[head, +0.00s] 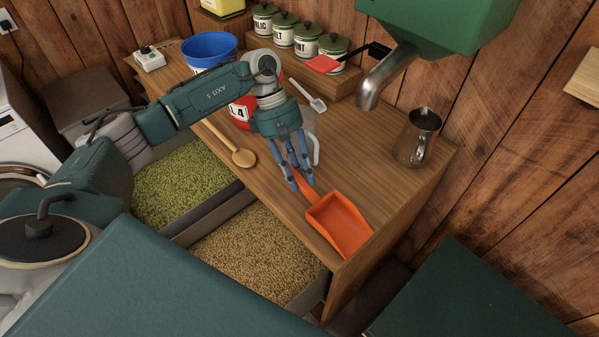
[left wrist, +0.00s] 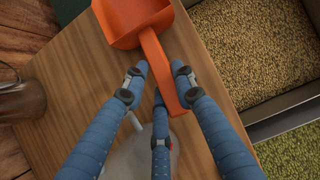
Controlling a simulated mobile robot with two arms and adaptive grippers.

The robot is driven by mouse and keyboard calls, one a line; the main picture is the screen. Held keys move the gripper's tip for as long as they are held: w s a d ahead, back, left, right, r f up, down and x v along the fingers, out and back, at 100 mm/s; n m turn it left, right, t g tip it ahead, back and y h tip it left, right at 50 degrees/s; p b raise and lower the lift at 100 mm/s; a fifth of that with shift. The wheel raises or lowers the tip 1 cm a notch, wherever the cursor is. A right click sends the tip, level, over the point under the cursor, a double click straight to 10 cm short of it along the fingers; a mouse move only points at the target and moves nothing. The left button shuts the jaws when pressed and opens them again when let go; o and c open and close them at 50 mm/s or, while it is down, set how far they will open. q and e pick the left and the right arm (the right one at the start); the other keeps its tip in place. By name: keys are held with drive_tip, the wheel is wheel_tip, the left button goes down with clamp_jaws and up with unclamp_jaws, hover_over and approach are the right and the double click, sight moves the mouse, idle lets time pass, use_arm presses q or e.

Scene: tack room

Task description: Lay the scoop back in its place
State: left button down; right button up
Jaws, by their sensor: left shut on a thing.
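The orange scoop (head: 340,222) is at the front right part of the wooden counter, its pan toward the right front edge. My left gripper (head: 303,182) is shut on its handle, with blue fingers around it. In the left wrist view the scoop's pan (left wrist: 133,20) is at the top and its handle runs down between the fingers (left wrist: 160,78). I cannot tell whether the scoop touches the counter or hangs just above it. My right gripper is not in view.
Two open bins of green pellets (head: 185,182) and tan grain (head: 258,255) lie below the counter (head: 400,190). A green dispenser's spout (head: 385,78) overhangs the back right.

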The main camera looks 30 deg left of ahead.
use_arm(q)
drive_tip(key=c, duration=1.3)
unclamp_jaws()
drive_tip(key=shift+c, duration=0.2)
drive_tip(key=shift+f, duration=0.1)
drive_tip(key=v, duration=1.2)
wheel_tip(320, 180, up, 8)
drive_tip(key=p, duration=0.4)
